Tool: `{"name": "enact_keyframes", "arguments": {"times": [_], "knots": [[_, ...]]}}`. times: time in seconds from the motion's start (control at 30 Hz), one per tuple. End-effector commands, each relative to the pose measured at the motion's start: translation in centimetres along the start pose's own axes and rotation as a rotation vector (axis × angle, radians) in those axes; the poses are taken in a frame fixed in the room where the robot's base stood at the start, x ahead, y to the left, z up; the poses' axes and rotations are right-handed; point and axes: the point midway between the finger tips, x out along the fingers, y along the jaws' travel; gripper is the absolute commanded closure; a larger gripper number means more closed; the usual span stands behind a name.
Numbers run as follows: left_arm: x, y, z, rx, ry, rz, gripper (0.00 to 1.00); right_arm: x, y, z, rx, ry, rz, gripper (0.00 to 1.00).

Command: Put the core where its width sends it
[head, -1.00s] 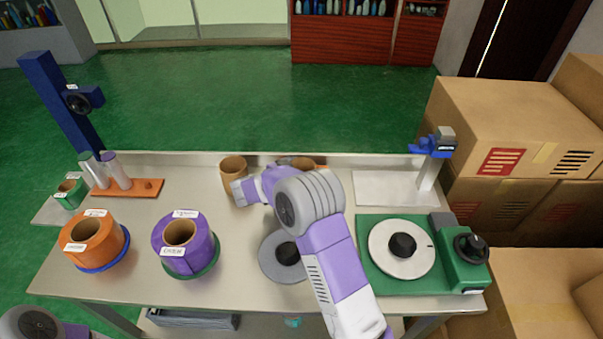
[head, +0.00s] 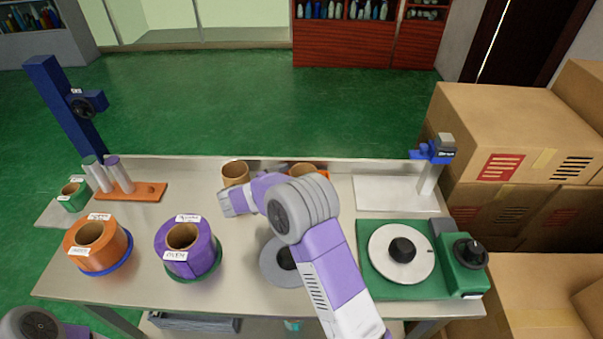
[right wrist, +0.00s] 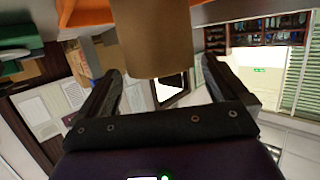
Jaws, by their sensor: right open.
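A brown cardboard core (head: 235,175) stands upright near the back of the table, left of centre. My right gripper (head: 226,204) is just in front of it in the head view, with no clear contact. In the right wrist view the open fingers (right wrist: 155,80) spread either side of the core (right wrist: 154,38), which stands beyond them. A second brown ring (head: 303,169) with an orange part is at the back, partly hidden by my right arm. Of my left arm only a rounded link shows at the lower left corner; its gripper is out of frame.
An orange roll (head: 112,257) and a purple roll (head: 203,254) stand on the left. A grey disc (head: 272,266) is partly behind my arm. A green turntable unit (head: 375,283) and a blue-headed post (head: 428,182) are right. An orange rack (head: 150,191) holds tubes at the left.

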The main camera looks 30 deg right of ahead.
Motion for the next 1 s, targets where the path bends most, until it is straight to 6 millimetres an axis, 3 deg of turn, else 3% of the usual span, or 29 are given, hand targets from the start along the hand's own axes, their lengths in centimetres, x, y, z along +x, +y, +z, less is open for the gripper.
{"name": "enact_keyframes", "arguments": {"times": [0.03, 0.2, 0.4, 1.0], "knots": [[-0.6, 0.2, 0.0, 0.000, 0.000, 0.000, 0.63, -1.5, -0.1, -0.2, -0.002, 0.000, -0.005, 0.00], [-1.4, 0.5, 0.1, 0.000, 0.000, 0.000, 0.63, -4.8, -0.1, -0.2, -0.001, 0.000, -0.003, 0.00], [-1.8, 0.7, 0.1, 0.000, 0.000, 0.000, 0.63, -7.2, 0.0, -0.1, 0.000, 0.000, -0.002, 0.00], [-1.9, 0.7, 0.1, 0.000, 0.000, 0.000, 0.63, -7.6, 0.0, -0.1, 0.000, 0.000, 0.000, 0.00]]}}
